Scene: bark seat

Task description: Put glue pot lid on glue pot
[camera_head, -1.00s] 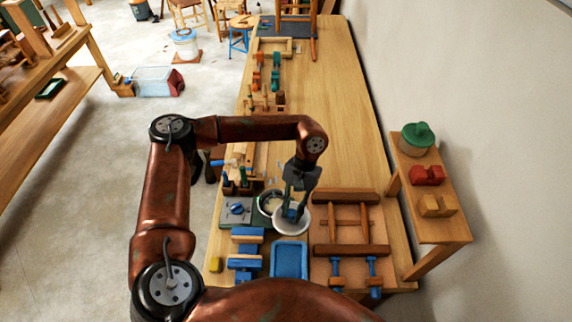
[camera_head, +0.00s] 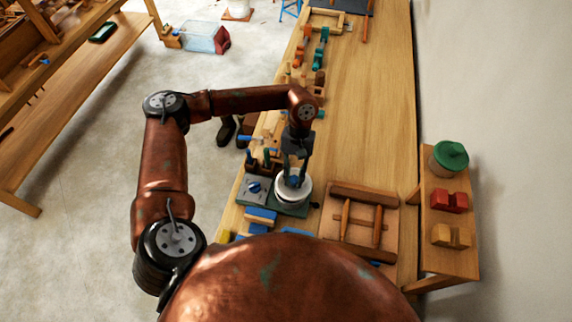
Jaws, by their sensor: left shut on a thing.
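My left gripper (camera_head: 294,177) points down and is shut on the glue pot lid (camera_head: 299,190), a pale round disc with a blue knob between the fingers. The lid is over the glue pot (camera_head: 293,203), a pale round pot on a dark green base plate, and hides its opening. I cannot tell whether the lid touches the rim or hovers just above it. My right gripper is not in view.
A grey plate with a blue knob (camera_head: 254,187) is left of the pot. Blue-and-wood blocks (camera_head: 261,216) lie in front. A wooden frame on a board (camera_head: 358,216) is to the right. Clamps and tools line the bench's left edge; its middle (camera_head: 370,110) is clear.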

